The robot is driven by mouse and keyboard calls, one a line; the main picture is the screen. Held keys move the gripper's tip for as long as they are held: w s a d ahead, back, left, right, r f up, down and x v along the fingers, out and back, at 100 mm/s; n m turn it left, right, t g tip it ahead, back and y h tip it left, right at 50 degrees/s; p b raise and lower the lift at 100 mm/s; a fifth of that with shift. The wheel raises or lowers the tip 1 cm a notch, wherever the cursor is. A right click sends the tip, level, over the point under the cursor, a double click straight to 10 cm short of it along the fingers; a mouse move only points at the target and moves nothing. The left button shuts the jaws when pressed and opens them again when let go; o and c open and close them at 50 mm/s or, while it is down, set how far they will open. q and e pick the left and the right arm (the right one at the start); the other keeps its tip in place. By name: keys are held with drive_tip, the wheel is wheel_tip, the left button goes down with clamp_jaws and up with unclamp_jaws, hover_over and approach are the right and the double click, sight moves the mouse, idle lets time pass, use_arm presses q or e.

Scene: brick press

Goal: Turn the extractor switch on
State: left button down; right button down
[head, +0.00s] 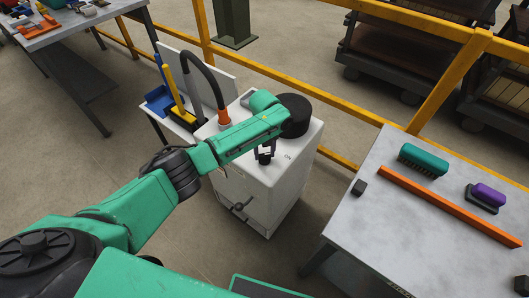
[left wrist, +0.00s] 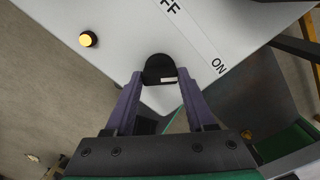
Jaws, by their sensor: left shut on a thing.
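The extractor (head: 249,180) is a white cabinet in the middle of the head view. Its switch (left wrist: 158,66) is a black knob with a short white mark, seen in the left wrist view. The mark lies on the right part of the knob, roughly level in the picture. The OFF label (left wrist: 170,5) is above it and the ON label (left wrist: 218,66) is to its right. My left gripper (left wrist: 160,76) is shut on the knob, one finger on each side. In the head view my left gripper (head: 265,154) is at the cabinet's upper front. My right gripper is out of view.
A glowing amber lamp (left wrist: 88,39) is on the panel. A grey table (head: 385,235) with brushes and an orange bar stands right. Yellow rails (head: 350,108) run behind.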

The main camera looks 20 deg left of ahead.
sight(265, 155)
use_arm(q)
drive_tip(key=shift+m, duration=0.7)
drive_tip(key=shift+c, duration=1.2)
unclamp_jaws()
drive_tip(key=shift+r, duration=0.1)
wheel_tip(265, 155, up, 14)
drive_tip(key=shift+r+b, duration=0.25)
drive_tip(key=shift+b, duration=0.15)
drive_tip(key=shift+f, duration=0.1)
